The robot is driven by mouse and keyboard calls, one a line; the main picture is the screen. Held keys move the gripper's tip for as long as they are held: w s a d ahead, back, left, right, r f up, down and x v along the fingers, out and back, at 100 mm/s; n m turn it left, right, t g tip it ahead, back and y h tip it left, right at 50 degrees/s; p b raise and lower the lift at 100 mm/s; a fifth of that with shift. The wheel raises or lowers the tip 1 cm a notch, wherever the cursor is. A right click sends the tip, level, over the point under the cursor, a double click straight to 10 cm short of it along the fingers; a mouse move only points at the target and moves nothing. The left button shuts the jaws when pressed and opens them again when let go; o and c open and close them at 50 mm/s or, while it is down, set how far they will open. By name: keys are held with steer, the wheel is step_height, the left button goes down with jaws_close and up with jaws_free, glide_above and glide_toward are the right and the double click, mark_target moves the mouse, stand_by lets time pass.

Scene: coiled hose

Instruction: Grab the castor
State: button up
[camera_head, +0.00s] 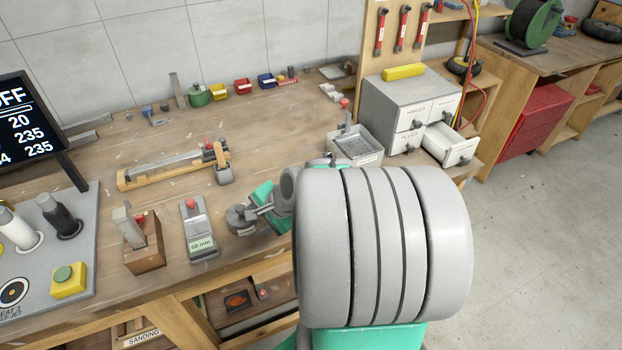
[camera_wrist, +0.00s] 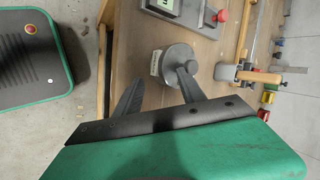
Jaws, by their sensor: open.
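A grey round metal piece (camera_head: 239,217) with a small pale tag lies on the bench near its front edge. It may be the castor, but I cannot be sure. It also shows in the wrist view (camera_wrist: 175,56), just beyond my fingers. My gripper (camera_wrist: 162,80) is open and empty. Its right finger overlaps the round piece in the wrist view; I cannot tell whether they touch. In the head view my gripper (camera_head: 252,212) is beside the piece, partly hidden by my arm.
A grey block labelled 60 mm (camera_head: 200,228) and a wooden block (camera_head: 142,242) stand left of the piece. A wooden-handled tool (camera_head: 222,162) lies behind. A metal tray (camera_head: 357,146) and grey drawer cabinet (camera_head: 390,101) stand right. A black wheel (camera_head: 459,66) sits on a shelf.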

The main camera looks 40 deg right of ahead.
steer(key=d+m+t, duration=0.1)
steer(key=d+m, duration=0.2)
steer(key=d+r+m+t+p, duration=0.1)
steer(key=d+m, duration=0.2)
steer(key=m, duration=0.1)
steer(key=d+m+t+h+p, duration=0.1)
steer(key=d+m, duration=0.2)
steer(key=m, duration=0.1)
steer(key=shift+w+d+r+t, duration=0.15)
steer(key=shift+d+r+t, duration=0.1)
steer(key=shift+t, duration=0.15)
steer(key=s+d+r+m+t+h+p, duration=0.1)
steer(key=s+d+r+m+t+h, duration=0.2)
steer(key=d+m, duration=0.75)
steer(key=shift+m+h, duration=0.35)
steer(key=shift+h, duration=0.05)
steer(key=x, duration=0.2)
steer(key=f+x, duration=0.1)
steer(key=x, duration=0.2)
steer(key=p+x, duration=0.1)
steer(key=x, duration=0.1)
steer(key=shift+f, duration=0.45)
jaws_close()
steer(key=shift+r, duration=0.15)
